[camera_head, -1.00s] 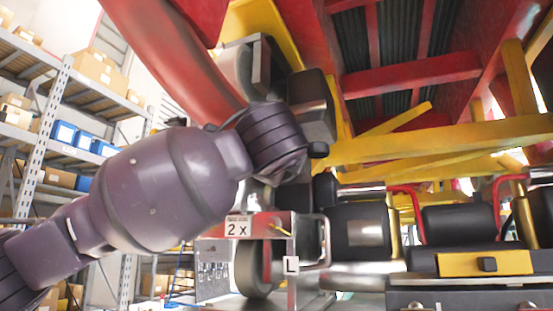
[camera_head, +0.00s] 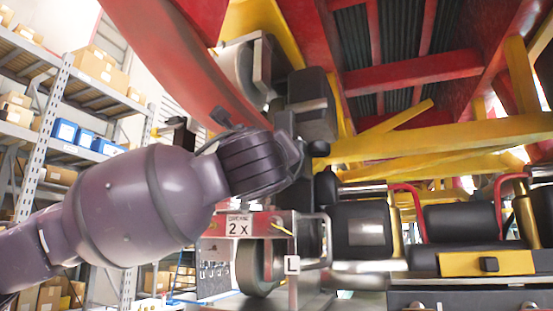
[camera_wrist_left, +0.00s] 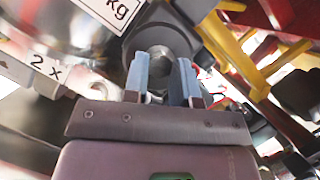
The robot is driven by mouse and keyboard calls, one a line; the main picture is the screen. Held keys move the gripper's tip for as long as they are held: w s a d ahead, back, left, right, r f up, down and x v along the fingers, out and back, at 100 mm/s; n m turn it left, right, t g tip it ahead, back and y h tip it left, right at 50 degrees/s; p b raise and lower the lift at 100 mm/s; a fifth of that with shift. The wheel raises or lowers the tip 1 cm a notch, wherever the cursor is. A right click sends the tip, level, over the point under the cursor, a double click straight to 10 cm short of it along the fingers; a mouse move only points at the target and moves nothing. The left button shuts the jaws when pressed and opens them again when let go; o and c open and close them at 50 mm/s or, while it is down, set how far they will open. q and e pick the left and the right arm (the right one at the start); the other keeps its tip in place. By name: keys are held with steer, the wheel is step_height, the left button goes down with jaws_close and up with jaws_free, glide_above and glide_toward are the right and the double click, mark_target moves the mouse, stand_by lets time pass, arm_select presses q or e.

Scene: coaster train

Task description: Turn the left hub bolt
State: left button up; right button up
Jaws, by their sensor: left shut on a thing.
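The left hub bolt (camera_wrist_left: 158,60) shows in the left wrist view as a rounded grey head in front of a dark hub (camera_wrist_left: 150,32). My left gripper (camera_wrist_left: 165,75) has its two blue-grey fingers on either side of the bolt and is shut on it. In the head view my purple left arm reaches in from the left, and its wrist hides the fingers and the bolt. A white "L" tag (camera_head: 291,264) and a "2 x" label (camera_head: 239,226) are below the wrist. My right gripper is not in view.
Red and yellow beams (camera_head: 440,140) cross above and to the right. Black train seats (camera_head: 455,222) stand at right. A grey wheel (camera_head: 262,268) sits below the label. Shelves with boxes (camera_head: 95,70) stand at the far left.

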arm_select(q)
steer(key=shift+d+f, duration=0.1)
steer(key=shift+f, duration=0.15)
steer(key=o, duration=0.9)
steer(key=shift+r, duration=0.15)
steer(key=shift+s, duration=0.1)
